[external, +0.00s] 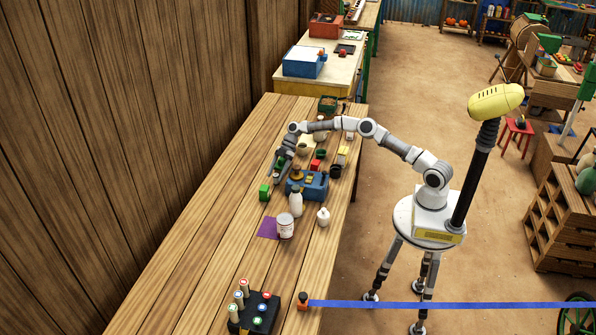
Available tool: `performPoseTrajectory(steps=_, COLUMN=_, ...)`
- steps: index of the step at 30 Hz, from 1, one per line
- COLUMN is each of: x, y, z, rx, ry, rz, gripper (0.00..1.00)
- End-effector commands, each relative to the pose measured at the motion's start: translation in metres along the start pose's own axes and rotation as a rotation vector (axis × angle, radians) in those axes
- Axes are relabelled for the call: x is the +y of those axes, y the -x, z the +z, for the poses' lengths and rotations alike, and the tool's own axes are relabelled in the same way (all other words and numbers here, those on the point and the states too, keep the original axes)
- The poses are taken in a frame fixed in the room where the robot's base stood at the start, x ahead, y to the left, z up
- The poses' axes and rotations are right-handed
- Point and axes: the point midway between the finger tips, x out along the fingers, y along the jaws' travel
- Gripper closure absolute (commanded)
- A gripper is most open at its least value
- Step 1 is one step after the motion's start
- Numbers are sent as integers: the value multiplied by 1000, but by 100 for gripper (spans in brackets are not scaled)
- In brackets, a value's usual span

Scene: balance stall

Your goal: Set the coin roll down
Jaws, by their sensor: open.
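My gripper (274,174) is open and points down over the left part of the wooden table, left of a blue box-shaped device (313,190) with a brass-coloured top. A small green block (264,192) stands on the table just below the gripper in the picture. I see a gap between them but cannot tell how wide it is. I cannot make out for sure which small thing is the coin roll; it may be hidden or too small at this distance.
A white bottle (296,202), a white tub (286,226), a small white jug (323,216) and a purple mat (268,229) are close by. Several cups and blocks crowd behind the blue device. A black rack (254,314) is at the near end. Bare table (215,215) lies left.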

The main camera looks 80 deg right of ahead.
Motion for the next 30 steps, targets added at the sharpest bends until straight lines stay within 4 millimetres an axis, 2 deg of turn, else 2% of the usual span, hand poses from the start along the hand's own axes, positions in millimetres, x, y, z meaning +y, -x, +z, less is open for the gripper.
performPoseTrajectory(steps=1, x=1, y=14, z=-1, rx=0, ry=0, rz=3, gripper=34)
performPoseTrajectory(steps=3, x=0, y=30, z=-1, rx=0, ry=0, rz=2, gripper=34)
performPoseTrajectory(steps=9, x=0, y=66, z=-1, rx=0, ry=0, rz=1, gripper=34)
performPoseTrajectory(steps=16, x=-3, y=83, z=-5, rx=-8, ry=1, rz=-4, gripper=34)
performPoseTrajectory(steps=20, x=-16, y=88, z=-27, rx=-57, ry=-6, rz=-12, gripper=34)
performPoseTrajectory(steps=23, x=-34, y=92, z=-52, rx=-121, ry=-24, rz=-14, gripper=34)
performPoseTrajectory(steps=30, x=-93, y=111, z=-102, rx=-296, ry=-104, rz=26, gripper=34)
